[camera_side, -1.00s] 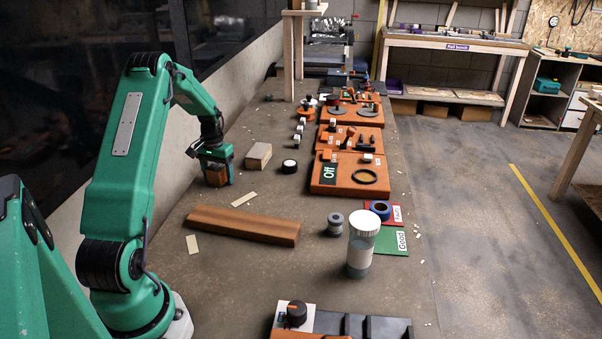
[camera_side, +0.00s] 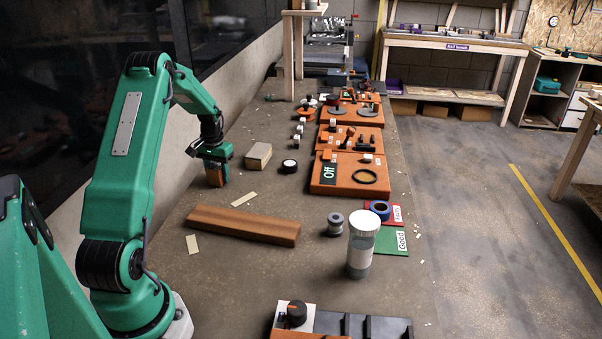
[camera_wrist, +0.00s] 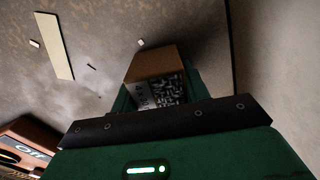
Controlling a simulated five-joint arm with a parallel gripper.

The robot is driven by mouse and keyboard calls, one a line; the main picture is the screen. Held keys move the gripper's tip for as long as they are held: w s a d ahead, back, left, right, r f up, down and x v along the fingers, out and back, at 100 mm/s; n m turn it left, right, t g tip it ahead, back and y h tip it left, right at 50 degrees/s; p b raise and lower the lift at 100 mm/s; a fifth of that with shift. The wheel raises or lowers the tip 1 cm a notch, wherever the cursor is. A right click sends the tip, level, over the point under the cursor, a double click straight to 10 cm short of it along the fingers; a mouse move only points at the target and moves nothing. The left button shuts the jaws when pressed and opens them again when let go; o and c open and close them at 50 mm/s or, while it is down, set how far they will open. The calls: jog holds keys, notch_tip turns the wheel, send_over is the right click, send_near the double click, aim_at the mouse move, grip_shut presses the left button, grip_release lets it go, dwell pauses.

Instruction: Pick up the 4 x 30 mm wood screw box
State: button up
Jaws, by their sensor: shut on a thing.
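The wood screw box (camera_wrist: 150,66) is a small brown carton, seen in the wrist view with grey screws and part of a "4 x 30" style label on its face. My gripper (camera_wrist: 156,88) is shut on it, with green jaws on both sides of the box. In the side view, my gripper (camera_side: 217,166) points down at the left part of the bench, and a brown part of the box (camera_side: 214,178) shows below and between the jaws. The jaws hide much of the box, and I cannot tell whether it touches the bench.
A beige block (camera_side: 258,156) stands just right of my gripper. A long wooden plank (camera_side: 243,225) lies nearer the camera. A black roll (camera_side: 289,166) and orange stations (camera_side: 349,175) are further right. A wall runs close on the left.

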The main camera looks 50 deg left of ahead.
aim_at(216, 165)
jog(key=shift+r, duration=0.7)
notch_tip(216, 165, up, 2)
jog(key=shift+r, duration=0.15)
jog(key=w+d+r, duration=0.3)
jog(key=d+r, duration=0.4)
jog(key=d, duration=0.4)
jog(key=shift+w, duration=0.35)
jog(key=shift+d+r, duration=0.1)
